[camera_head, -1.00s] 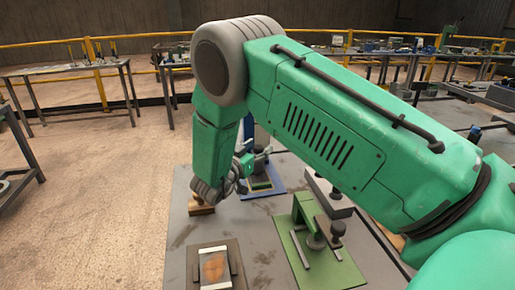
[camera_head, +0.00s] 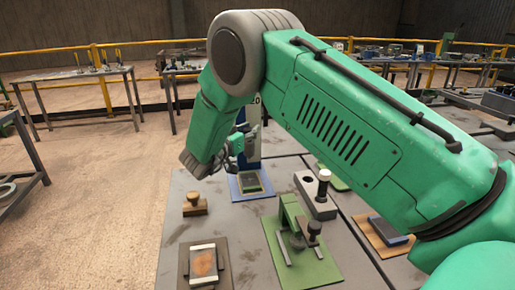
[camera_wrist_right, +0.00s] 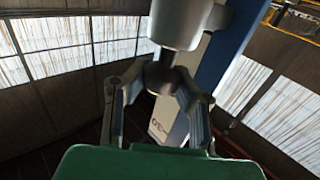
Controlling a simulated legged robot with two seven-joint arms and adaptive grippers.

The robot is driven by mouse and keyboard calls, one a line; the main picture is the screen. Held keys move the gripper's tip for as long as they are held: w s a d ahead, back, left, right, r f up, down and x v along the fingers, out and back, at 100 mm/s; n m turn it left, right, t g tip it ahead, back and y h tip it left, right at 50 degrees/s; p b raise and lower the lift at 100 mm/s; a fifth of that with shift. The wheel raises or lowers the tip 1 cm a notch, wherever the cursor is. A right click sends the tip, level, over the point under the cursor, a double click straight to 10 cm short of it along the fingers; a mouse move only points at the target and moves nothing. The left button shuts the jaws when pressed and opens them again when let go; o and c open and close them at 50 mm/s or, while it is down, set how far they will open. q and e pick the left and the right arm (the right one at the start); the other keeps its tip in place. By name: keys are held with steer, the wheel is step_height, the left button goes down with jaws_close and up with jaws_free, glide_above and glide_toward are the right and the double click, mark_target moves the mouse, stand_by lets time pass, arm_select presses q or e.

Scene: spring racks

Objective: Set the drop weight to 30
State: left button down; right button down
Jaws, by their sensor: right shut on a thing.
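My right gripper (camera_head: 238,146) is at the column (camera_head: 254,146) of the blue-based drop stand (camera_head: 241,197). The column is blue with a pale face, and "20" shows near its top. In the right wrist view, my gripper (camera_wrist_right: 161,82) is shut around the dark neck of the drop weight. The weight (camera_wrist_right: 181,22) is a grey cylinder beyond the fingertips, in front of the blue and white column (camera_wrist_right: 222,62). The weight's height on the scale cannot be read. My arm hides part of the stand in the head view. My left gripper is not in view.
A wooden-handled stamp (camera_head: 194,203) stands left of the stand. Nearer are a brown board with a framed plate (camera_head: 203,262) and a green fixture (camera_head: 302,240). A grey block with a white-topped post (camera_head: 318,195) is to the right.

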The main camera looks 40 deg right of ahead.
step_height(320, 180, up, 22)
steer(key=p, duration=1.2)
steer(key=shift+a+f, duration=0.1)
steer(key=shift+f, duration=0.05)
steer(key=c, duration=1.2)
jaws_free()
steer(key=shift+w, duration=0.1)
steer(key=shift+a, duration=0.1)
steer(key=v, duration=1.2)
steer(key=shift+w, duration=0.2)
